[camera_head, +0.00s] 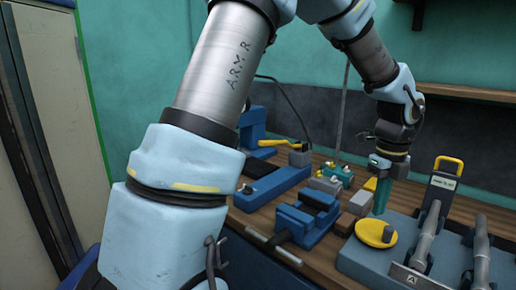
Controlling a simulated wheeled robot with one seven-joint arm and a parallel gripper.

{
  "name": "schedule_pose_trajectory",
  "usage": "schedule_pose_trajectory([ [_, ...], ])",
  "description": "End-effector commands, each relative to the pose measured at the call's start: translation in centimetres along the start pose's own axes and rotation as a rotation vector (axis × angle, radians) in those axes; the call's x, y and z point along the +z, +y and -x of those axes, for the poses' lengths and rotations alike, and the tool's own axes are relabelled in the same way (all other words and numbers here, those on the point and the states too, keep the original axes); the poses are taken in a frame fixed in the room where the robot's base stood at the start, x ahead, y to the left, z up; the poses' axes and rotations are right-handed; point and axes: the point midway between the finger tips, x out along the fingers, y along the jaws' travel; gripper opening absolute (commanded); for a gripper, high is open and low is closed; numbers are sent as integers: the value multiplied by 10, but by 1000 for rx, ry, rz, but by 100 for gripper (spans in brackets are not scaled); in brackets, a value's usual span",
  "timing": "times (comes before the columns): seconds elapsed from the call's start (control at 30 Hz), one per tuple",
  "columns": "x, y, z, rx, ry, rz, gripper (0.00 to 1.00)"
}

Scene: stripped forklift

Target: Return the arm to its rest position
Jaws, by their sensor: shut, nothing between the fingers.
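My arm rises from the lower left, bends over at the top of the view and comes down on the right. It carries the letters "ARM R" on its upper link. My gripper (380,208) points down over the workbench (317,258), beside a yellow disc (376,232) with a grey knob. Its teal fingers are shut with nothing between them. I cannot tell whether the fingertips touch anything. My arm's large lower links hide the left part of the bench.
A blue-grey panel (362,262) with two grey levers (430,230) is at the right. Blue vises (306,218), small blocks and a yellow-handled tool (281,143) crowd the bench. A wooden shelf (455,93) is at the upper right, a pale cabinet (50,110) at the left.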

Motion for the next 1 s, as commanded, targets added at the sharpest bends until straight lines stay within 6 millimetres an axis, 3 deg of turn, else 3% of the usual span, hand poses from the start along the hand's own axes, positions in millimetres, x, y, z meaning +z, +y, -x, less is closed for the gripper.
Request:
schedule_pose_trajectory([
  [0.33, 1, 1, 3, 0, 0, 3, 0],
  [0.47, 14, 15, 2, 0, -6, 120, 0],
  [0.57, 38, 47, 0, -4, -16, 376, 0],
  [0.8, 97, 169, -7, -50, -31, 1346, 0],
  [1.0, 110, 267, -12, -120, -8, 2141, 0],
])
